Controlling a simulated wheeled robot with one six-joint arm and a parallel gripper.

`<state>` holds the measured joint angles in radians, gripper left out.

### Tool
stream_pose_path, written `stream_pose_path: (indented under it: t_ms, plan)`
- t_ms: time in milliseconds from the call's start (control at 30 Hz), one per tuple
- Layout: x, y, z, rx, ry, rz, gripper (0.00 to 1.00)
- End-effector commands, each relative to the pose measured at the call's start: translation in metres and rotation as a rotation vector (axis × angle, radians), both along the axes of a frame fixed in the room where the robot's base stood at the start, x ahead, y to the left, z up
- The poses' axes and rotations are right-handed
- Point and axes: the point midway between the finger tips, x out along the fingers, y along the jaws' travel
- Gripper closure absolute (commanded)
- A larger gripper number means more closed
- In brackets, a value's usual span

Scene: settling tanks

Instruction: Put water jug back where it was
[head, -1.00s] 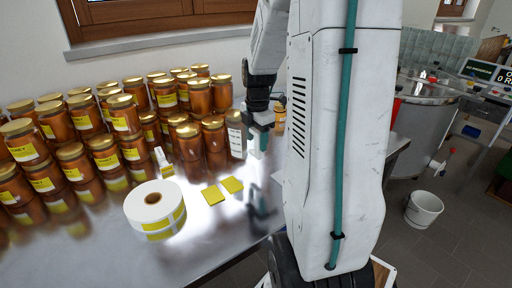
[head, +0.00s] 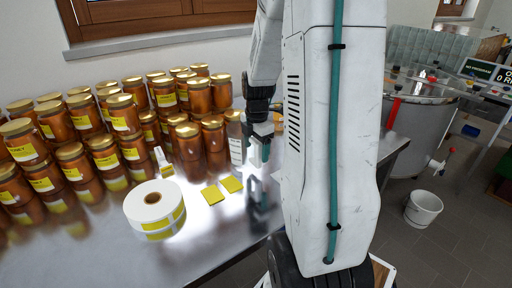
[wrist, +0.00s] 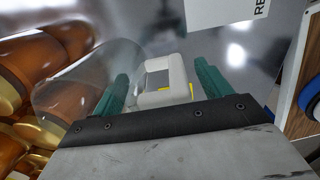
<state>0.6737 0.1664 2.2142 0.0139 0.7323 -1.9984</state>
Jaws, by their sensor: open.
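The water jug shows in the wrist view as a clear rounded body (wrist: 80,85) at the left with a pale grey handle (wrist: 172,72). In the head view it is mostly hidden by my arm and hard to make out. My gripper (wrist: 160,88) is open, its two teal fingers apart on either side of the handle. I cannot tell whether either finger touches it. In the head view my gripper (head: 264,152) is low over the steel table, right of the honey jars.
Many honey jars (head: 120,115) crowd the left and back of the steel table (head: 215,235). A label roll (head: 152,200), yellow label stacks (head: 222,190) and a small white bottle (head: 162,161) stand in front. A white bucket (head: 423,208) and a steel tank (head: 420,120) are on the right.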

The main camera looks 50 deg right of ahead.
Motion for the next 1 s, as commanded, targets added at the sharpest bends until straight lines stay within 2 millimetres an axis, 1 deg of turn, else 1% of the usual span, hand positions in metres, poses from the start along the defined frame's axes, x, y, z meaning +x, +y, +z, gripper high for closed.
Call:
stream_pose_path:
  t_ms: [67,167,267,500,600,700,800,867,900,967,1000]
  plan:
    - [0.0,0.0,0.003,-0.001,-0.001,0.0,0.23]
    - [0.0,-0.001,0.012,-0.003,-0.003,0.0,0.23]
    - [0.0,0.0,0.03,-0.003,-0.004,0.0,0.23]
    - [-0.002,0.0,0.082,-0.003,-0.004,0.0,0.23]
    - [-0.002,0.001,0.1,-0.003,-0.003,0.0,0.23]
    - [-0.003,0.001,0.112,-0.002,-0.003,0.0,0.23]
    - [-0.003,0.003,0.12,-0.001,-0.001,-0.003,0.23]
    - [-0.004,0.009,0.124,-0.001,-0.004,-0.021,0.23]
    - [-0.004,0.017,0.128,-0.002,-0.006,-0.044,0.23]
    - [-0.006,0.036,0.135,-0.003,-0.011,-0.099,0.23]
    - [-0.009,0.052,0.141,-0.003,-0.016,-0.152,0.23]
